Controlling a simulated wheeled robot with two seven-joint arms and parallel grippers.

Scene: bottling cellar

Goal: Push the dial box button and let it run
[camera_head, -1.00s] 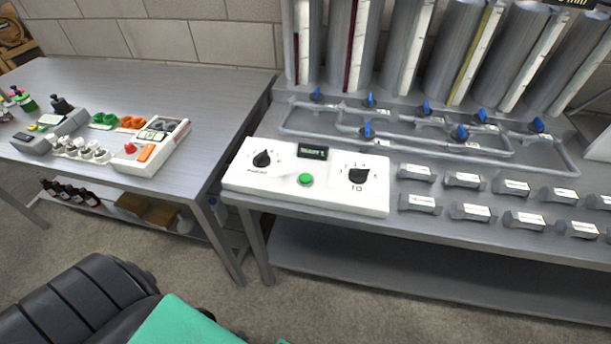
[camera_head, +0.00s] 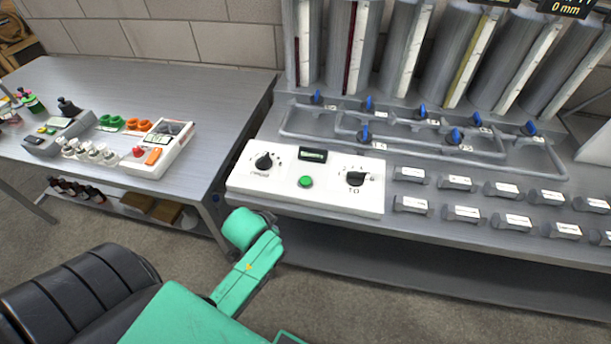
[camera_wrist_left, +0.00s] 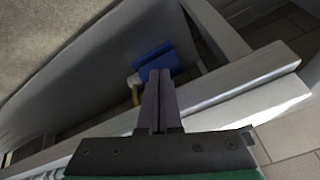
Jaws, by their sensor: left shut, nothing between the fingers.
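The dial box (camera_head: 330,204) is a white box at the front left of the right-hand bench. It has a black dial (camera_head: 264,161) on the left, a dark display (camera_head: 312,155) at the back, a green button (camera_head: 306,182) in the middle and a second black dial (camera_head: 356,178) on the right. In the head view my green left arm is in front of and below the box, with no fingers visible. In the left wrist view my left gripper (camera_wrist_left: 158,76) is shut and empty, with its fingers over a metal bench frame. The box is not seen there. My right gripper is not in view.
Grey pipes with blue valves (camera_head: 365,134) and tall cylinders (camera_head: 370,50) stand behind the box. Several grey labelled blocks (camera_head: 457,182) are to its right. The left bench (camera_head: 215,95) carries a control panel (camera_head: 160,150). A blue object (camera_wrist_left: 155,60) shows in the wrist view.

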